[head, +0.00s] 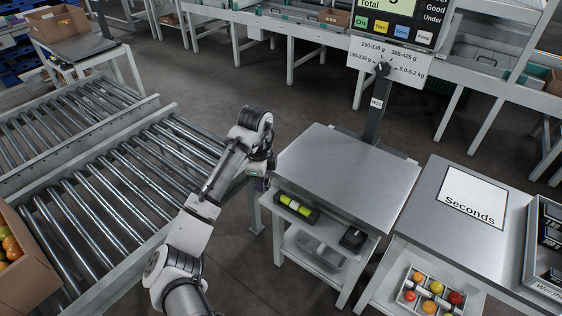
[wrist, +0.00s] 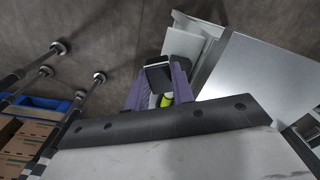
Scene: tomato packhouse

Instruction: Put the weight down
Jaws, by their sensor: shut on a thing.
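My gripper (head: 262,182) is at the left edge of the steel-topped scale stand (head: 345,175). In the wrist view its two purple fingers (wrist: 158,88) are closed around a dark block (wrist: 158,76), which seems to be the weight. In the head view my own arm and hand hide the held thing. A black holder with yellow-green cylinders (head: 296,207) sits below the front left of the stand's top, just right of my gripper. A bit of yellow-green (wrist: 167,100) shows between the fingers in the wrist view. A black block (head: 353,238) is farther right on the stand.
A roller conveyor (head: 120,180) runs on the left, with a carton of tomatoes (head: 30,265) at its near end. The scale display (head: 398,20) stands behind the bare top. Right is a table with a "Seconds" sheet (head: 472,200) and a tray of tomatoes (head: 430,292).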

